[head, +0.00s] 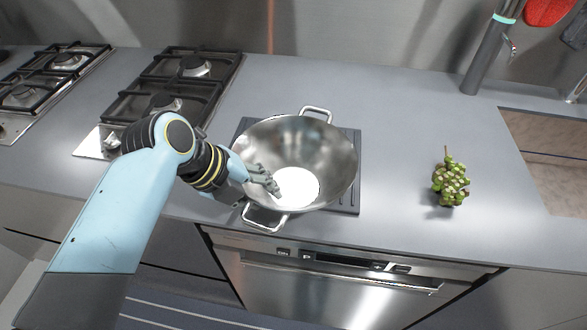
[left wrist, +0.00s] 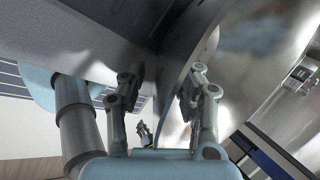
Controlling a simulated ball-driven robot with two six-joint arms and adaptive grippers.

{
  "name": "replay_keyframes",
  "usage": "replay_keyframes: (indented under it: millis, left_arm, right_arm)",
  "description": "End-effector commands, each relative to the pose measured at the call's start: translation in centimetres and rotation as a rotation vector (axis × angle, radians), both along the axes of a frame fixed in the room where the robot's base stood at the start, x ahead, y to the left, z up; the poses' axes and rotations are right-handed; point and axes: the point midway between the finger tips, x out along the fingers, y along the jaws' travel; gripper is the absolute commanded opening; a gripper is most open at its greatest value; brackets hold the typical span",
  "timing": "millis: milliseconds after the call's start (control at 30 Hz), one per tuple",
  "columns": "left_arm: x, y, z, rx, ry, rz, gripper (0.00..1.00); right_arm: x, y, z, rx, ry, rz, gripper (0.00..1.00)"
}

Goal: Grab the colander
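The colander (head: 332,150) is a shiny, wide metal bowl with a handle at its far side and one at its near side. It sits upright on a dark ribbed mat on the counter. My left gripper (head: 268,184) is at the colander's left rim, its fingers reaching over the edge. In the left wrist view the colander's wall (left wrist: 178,62) runs between the two fingers of the left gripper (left wrist: 163,92). The fingers are apart, with a visible gap between the left finger and the wall. Whether the right finger touches the wall I cannot tell. My right gripper is not in view.
A dark ribbed mat (head: 352,190) lies under the colander. Gas burners (head: 190,75) stand at the left. A green grape-like bunch (head: 450,182) lies on the counter (head: 400,140) to the right, with free room around it. A sink (head: 550,150) is at the far right.

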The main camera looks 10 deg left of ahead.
Motion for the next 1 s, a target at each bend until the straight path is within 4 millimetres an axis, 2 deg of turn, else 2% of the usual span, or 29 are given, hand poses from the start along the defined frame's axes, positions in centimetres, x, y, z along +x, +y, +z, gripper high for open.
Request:
replay_keyframes:
  millis: [233, 500, 1000]
  left_arm:
    - [0.11, -0.11, -0.27, 0.0, 0.0, -0.001, 0.32]
    - [0.1, -0.1, -0.24, 0.001, -0.001, 0.001, 0.0]
    - [0.1, -0.1, -0.22, 0.0, 0.0, -0.001, 0.0]
  right_arm:
    - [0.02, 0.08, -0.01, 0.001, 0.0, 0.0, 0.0]
    - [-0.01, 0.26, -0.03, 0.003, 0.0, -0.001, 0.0]
    - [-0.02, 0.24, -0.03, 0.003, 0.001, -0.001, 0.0]
